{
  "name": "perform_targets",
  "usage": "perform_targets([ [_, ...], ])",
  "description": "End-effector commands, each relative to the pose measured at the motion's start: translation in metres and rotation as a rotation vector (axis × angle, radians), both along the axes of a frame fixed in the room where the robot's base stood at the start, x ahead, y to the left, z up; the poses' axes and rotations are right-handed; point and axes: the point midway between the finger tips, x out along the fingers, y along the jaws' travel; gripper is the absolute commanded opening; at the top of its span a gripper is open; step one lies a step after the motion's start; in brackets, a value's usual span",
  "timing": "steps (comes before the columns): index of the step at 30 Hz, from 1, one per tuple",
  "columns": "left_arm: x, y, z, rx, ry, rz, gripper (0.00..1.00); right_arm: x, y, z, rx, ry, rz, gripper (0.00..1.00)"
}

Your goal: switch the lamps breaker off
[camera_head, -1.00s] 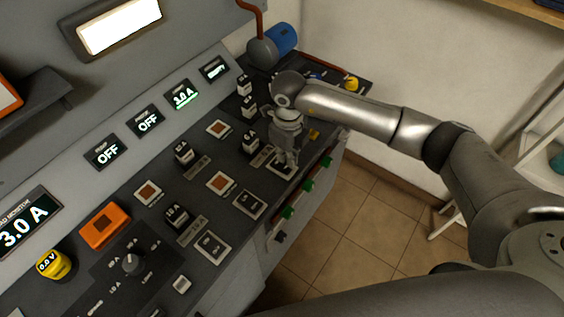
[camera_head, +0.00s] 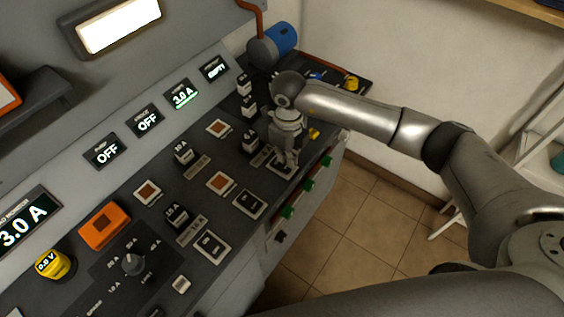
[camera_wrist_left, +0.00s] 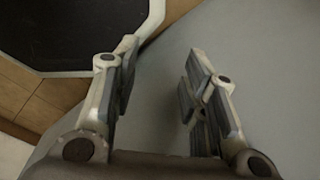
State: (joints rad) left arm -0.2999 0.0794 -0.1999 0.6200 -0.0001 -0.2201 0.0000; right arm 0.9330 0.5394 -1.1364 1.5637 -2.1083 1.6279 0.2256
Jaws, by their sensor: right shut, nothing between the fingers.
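The grey bench panel carries a row of three pale-framed breaker plates: a near one (camera_head: 212,247), a middle one (camera_head: 250,203) and a far one (camera_head: 281,167). Their labels are too small to read, so I cannot tell by name which is the lamps breaker. My right gripper (camera_head: 291,163) is shut and empty, pointing down at the far plate and hiding part of it. I cannot tell whether its tips touch the switch. My left gripper (camera_wrist_left: 160,65) is open and empty.
Several black blocks with white labels, such as one by the orange square (camera_head: 183,152), stand up from the panel near my right gripper. A blue cylinder (camera_head: 281,38) lies at the back. Green pieces (camera_head: 307,188) line the front edge. The tiled floor (camera_head: 360,230) is clear.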

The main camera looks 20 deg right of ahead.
Motion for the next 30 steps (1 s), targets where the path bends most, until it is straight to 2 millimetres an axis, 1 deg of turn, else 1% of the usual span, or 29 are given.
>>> perform_targets([
  [30, 0.000, 0.000, -0.014, 0.000, 0.000, 0.000, 0.40, 0.000, 0.000, -0.016, 0.000, 0.000, 0.000, 0.00],
])
